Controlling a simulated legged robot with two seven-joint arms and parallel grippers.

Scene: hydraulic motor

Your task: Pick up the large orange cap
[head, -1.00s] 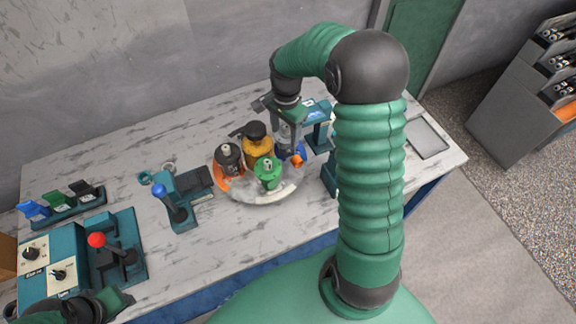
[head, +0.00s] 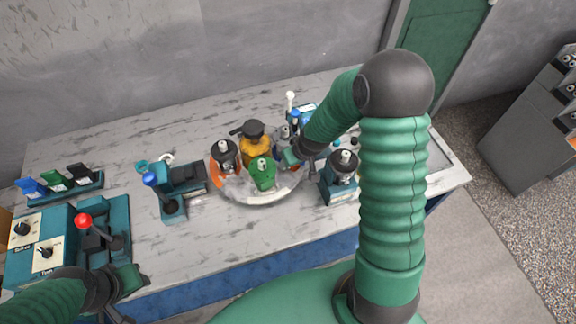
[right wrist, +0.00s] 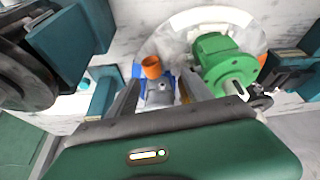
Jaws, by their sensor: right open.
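An orange cap (right wrist: 151,67) stands on a grey part with a blue base (right wrist: 165,88) in the right wrist view. My right gripper (right wrist: 158,92) is open, its two fingers on either side of the grey part, with the cap near the fingertips. I cannot tell if the fingers touch anything. In the head view my right gripper (head: 293,157) is low at the right side of the round tray (head: 258,198); the orange cap is hidden there. My left gripper (head: 122,290) is at the lower left, away from the tray; its jaw opening is unclear.
A green motor (head: 262,174), a yellow motor (head: 256,145) and a dark motor on an orange base (head: 224,156) crowd the tray. A teal stand (head: 341,182) with a dark motor is right of my gripper.

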